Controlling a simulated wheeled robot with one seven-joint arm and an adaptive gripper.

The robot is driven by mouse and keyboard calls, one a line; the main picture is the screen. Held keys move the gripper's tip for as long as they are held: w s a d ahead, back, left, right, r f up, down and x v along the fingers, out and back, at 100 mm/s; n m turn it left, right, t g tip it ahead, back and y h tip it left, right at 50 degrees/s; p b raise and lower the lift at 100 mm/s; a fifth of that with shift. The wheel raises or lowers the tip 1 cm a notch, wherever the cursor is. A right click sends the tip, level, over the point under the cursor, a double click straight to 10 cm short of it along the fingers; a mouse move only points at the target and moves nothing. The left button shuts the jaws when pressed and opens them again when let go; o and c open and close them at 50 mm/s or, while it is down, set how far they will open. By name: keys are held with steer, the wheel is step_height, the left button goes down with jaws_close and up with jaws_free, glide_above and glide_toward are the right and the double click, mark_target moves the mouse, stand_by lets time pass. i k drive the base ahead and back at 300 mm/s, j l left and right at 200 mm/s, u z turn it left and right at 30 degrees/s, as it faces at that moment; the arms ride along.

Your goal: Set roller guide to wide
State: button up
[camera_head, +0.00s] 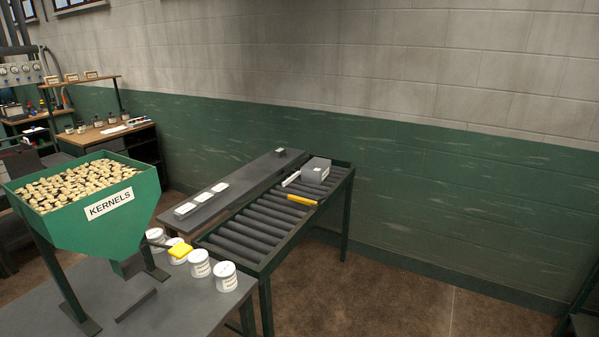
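The roller conveyor (262,222) has dark grey rollers in a green frame and runs from the front tables toward the wall. Near its far end a yellow bar (302,200) lies across the rollers; it looks like the roller guide or its handle, but I cannot tell its setting. A grey box-like block (316,170) is just behind the bar. A small white strip (291,179), perhaps a label, is to its left; any writing is too small to read. My gripper is not in view.
A grey side table (232,192) with several white-topped items flanks the conveyor. A green KERNELS hopper (110,204) with a yellow handle (181,250) stands at the left. Several white tubs (199,264) stand beside it. Brown floor (400,290) is clear at the right.

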mark_target(286, 182)
steer(key=i+u, duration=0.1)
steer(key=i, duration=0.4)
steer(key=i+u, duration=0.1)
steer(key=i, duration=0.45)
steer(key=i+u, duration=0.1)
steer(key=i, duration=0.4)
steer(key=i+l+u, duration=0.1)
steer(key=i, duration=0.45)
steer(key=i+l+u, duration=0.1)
steer(key=i, duration=0.4)
steer(key=i+l, duration=0.25)
steer(key=i, duration=0.25)
steer(key=i+l+u, duration=0.15)
steer(key=i, duration=0.35)
